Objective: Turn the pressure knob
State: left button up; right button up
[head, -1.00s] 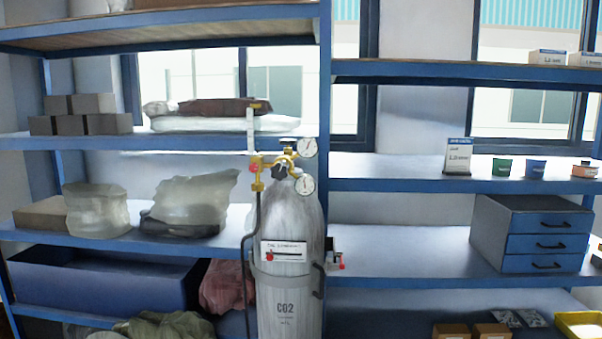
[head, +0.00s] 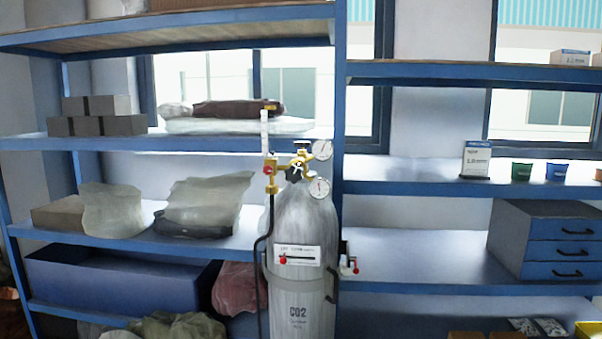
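A grey CO2 cylinder (head: 304,240) stands upright in front of the blue shelves. A brass regulator (head: 301,160) with two round white gauges sits on its top. A black knob (head: 293,172) is on the front of the regulator, and a small red knob (head: 267,170) is to its left, beside a clear vertical flow tube (head: 264,130). I cannot tell from the view alone which is the pressure knob. Neither of my grippers is in view.
Blue shelves (head: 190,144) run behind the cylinder, with wrapped bundles and grey boxes at left. A drawer cabinet (head: 548,240), a small sign (head: 476,160) and cups stand at right. A dark hose (head: 258,285) hangs along the cylinder's left side. A blue bin (head: 110,287) is low at left.

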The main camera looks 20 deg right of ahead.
aim_at(293, 174)
jog(key=i, duration=0.9)
jog(key=u, duration=0.05)
